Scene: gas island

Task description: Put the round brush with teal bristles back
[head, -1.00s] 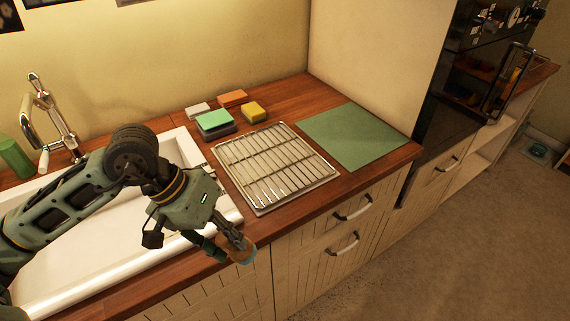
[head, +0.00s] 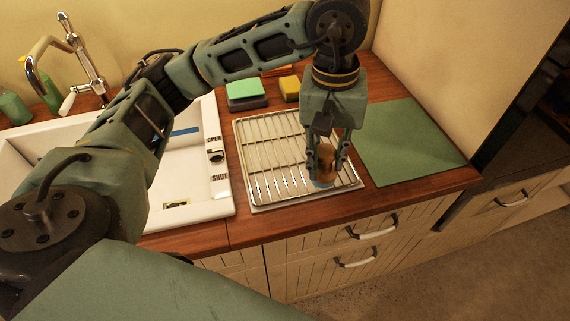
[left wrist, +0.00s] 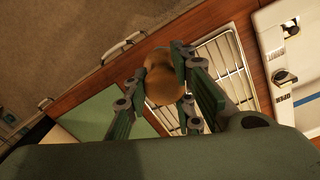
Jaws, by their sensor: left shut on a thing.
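My left gripper (head: 327,157) is shut on the round brush (head: 326,160), whose brown wooden body shows between the fingers. A small bluish edge, likely the bristles, shows at its lower end in the head view. The gripper points down over the front right part of the wire rack (head: 262,160). I cannot tell whether the brush touches the rack. In the left wrist view the brush (left wrist: 160,75) is a rounded brown shape between the fingers, with the rack (left wrist: 228,65) beyond it. My right gripper is not in view.
A green mat (head: 408,145) lies right of the rack. A green sponge (head: 244,90) and a yellow sponge (head: 290,86) sit behind it. The white sink (head: 212,185) and faucet (head: 75,55) are left. The counter's front edge is close to the rack.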

